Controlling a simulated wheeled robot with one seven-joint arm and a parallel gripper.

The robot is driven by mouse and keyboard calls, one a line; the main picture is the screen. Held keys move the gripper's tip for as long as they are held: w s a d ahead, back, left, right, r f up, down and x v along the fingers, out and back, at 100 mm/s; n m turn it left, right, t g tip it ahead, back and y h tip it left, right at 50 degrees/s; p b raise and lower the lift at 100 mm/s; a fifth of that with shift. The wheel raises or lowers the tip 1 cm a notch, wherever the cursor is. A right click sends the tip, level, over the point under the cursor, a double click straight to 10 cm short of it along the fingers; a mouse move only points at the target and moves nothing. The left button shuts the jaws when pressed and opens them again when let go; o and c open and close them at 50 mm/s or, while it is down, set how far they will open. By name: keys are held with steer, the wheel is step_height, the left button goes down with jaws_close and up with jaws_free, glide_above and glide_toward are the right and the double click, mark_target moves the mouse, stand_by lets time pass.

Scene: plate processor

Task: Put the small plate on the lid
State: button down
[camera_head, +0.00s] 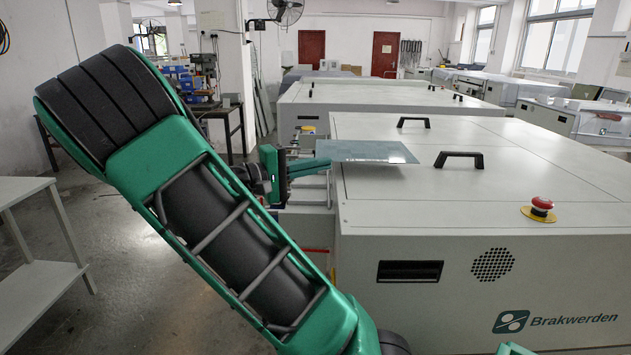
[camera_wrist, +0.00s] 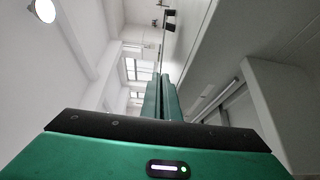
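The small plate (camera_head: 368,151) is a thin, flat, blue-grey sheet in the head view. It lies roughly level over the left part of the pale grey lid (camera_head: 480,190) of the nearest machine. I cannot tell whether it touches the lid or hangs just above it. My green gripper (camera_head: 322,163) is at the plate's left edge, beside the machine's left side, with its fingers shut on that edge. In the wrist view my gripper's fingers (camera_wrist: 161,98) are close together; I cannot make out the plate clearly there.
Two black handles (camera_head: 414,122) (camera_head: 459,159) stand up from the lid near the plate. A red emergency button (camera_head: 541,206) sits at the lid's front right. Another machine (camera_head: 390,98) stands behind. A white table (camera_head: 30,190) is at the left, with open floor between.

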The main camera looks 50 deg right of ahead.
steer(key=shift+f, duration=2)
steer(key=c, duration=2)
jaws_free()
steer(key=shift+c, duration=0.2)
steer(key=shift+a, duration=0.1)
steer(key=v, duration=1.2)
steer(key=shift+s, duration=0.1)
